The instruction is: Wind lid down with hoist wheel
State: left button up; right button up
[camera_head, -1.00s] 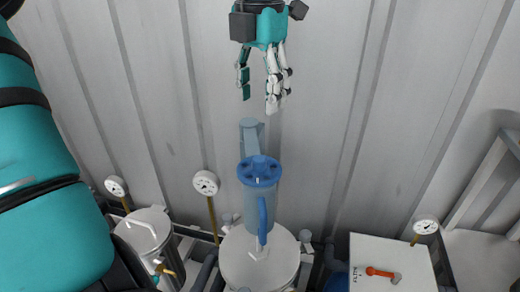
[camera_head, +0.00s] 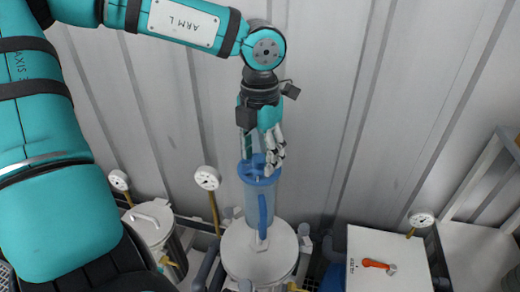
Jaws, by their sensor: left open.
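The blue hoist wheel (camera_head: 252,172) sits on top of a translucent blue column (camera_head: 251,198) with a blue handle in front. The column stands over the round light-grey lid (camera_head: 250,254) of the middle vessel, and the lid appears to rest on it. My left gripper (camera_head: 261,160) comes down from above, fingers pointing down. It is open, with its fingertips at the wheel's top and right side; I cannot tell whether they touch it. Part of the wheel is hidden behind the fingers. My right gripper is not in view.
A smaller lidded vessel (camera_head: 151,226) stands at left. White dial gauges (camera_head: 207,178) rise on brass stems. A white cabinet (camera_head: 408,245) with an orange handle (camera_head: 377,265) stands at right, beside a grey frame (camera_head: 487,185). A corrugated grey wall (camera_head: 390,110) closes the back.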

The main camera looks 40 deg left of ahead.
pick_arm(q)
jog(key=shift+c, duration=0.4)
grip_shut()
jog(key=b, duration=0.1)
jog(key=m+b, duration=0.1)
jog(key=shift+f+m+b, duration=0.25)
jog(key=shift+m+b, duration=0.05)
jog(key=shift+b, duration=0.1)
jog(key=shift+r+m+b, duration=0.25)
jog(key=shift+m+b, duration=0.05)
jog(key=shift+m, duration=0.1)
jog(key=shift+o, duration=0.4)
grip_release()
jog(key=shift+r, duration=0.15)
